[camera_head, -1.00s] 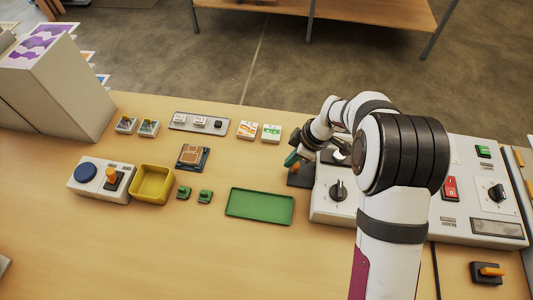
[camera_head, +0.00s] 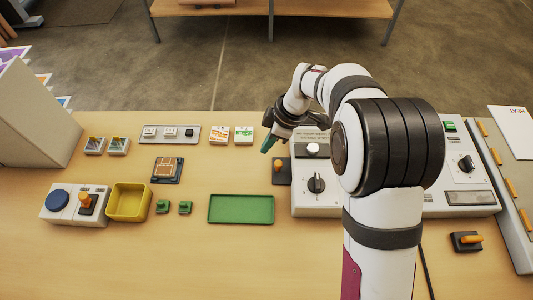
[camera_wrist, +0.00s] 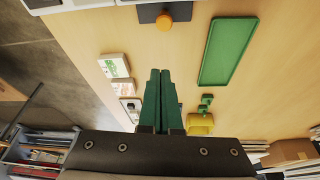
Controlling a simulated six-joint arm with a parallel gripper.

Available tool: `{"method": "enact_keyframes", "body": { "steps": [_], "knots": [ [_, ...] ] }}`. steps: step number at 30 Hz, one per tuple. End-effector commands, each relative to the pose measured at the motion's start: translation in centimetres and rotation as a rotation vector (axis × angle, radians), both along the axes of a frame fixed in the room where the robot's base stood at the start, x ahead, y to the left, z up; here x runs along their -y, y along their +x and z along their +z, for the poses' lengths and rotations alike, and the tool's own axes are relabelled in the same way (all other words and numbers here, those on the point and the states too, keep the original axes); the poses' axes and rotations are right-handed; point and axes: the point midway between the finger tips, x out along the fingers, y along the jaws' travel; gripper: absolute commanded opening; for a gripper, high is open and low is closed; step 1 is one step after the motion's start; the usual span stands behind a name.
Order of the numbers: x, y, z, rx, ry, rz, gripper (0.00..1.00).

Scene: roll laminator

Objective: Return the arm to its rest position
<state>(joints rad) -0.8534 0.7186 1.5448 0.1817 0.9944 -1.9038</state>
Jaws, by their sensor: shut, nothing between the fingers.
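My gripper (camera_head: 270,143) is above the table, to the left of the laminator's upper left corner in the head view. Its green fingers are together with nothing between them, as the wrist view also shows (camera_wrist: 159,75). The arm is bent, and its large dark joint hides the middle of the white laminator (camera_head: 316,208). The laminator's black knob (camera_head: 316,183) shows to the left of that joint. A dark plate with an orange knob (camera_head: 279,165) lies just below the fingers in the head view; the orange knob also shows in the wrist view (camera_wrist: 165,22).
A green tray (camera_head: 241,209), a yellow bin (camera_head: 129,202) and two small green blocks (camera_head: 163,206) lie to the left. A control box with a blue button (camera_head: 57,200) is at far left. Two cards (camera_head: 231,134) lie behind.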

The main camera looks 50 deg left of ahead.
Motion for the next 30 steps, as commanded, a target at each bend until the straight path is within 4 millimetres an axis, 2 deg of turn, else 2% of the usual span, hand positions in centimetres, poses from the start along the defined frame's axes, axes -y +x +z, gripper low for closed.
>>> {"method": "enact_keyframes", "body": {
  "steps": [3,10,12,14,17,18,20,21,22,24,25,27,30],
  "knots": [
    [0.6,0.5,2.1,0.001,0.002,-0.002,0.00],
    [1.0,0.7,3.3,-0.002,-0.001,-0.007,0.00],
    [2.5,1.3,4.2,-0.014,-0.015,-0.086,0.00],
    [5.6,2.2,6.2,-0.044,-0.045,-0.256,0.00],
    [14.6,2.7,10.4,-0.131,-0.128,-0.743,0.00],
    [18.6,2.0,11.8,-0.175,-0.163,-0.978,0.00],
    [24.3,-0.2,13.3,-0.247,-0.214,-1.337,0.00],
    [27.6,-2.1,13.8,-0.294,-0.242,-1.576,0.00],
    [29.7,-3.6,13.9,-0.329,-0.261,-1.747,0.00],
    [33.3,-7.2,13.6,-0.403,-0.293,-2.093,0.00],
    [34.4,-8.5,13.4,-0.429,-0.302,-2.214,0.00],
    [36.0,-10.8,12.7,-0.477,-0.318,-2.429,0.00],
    [36.9,-12.4,12.1,-0.512,-0.328,-2.580,0.00]
  ]
}}
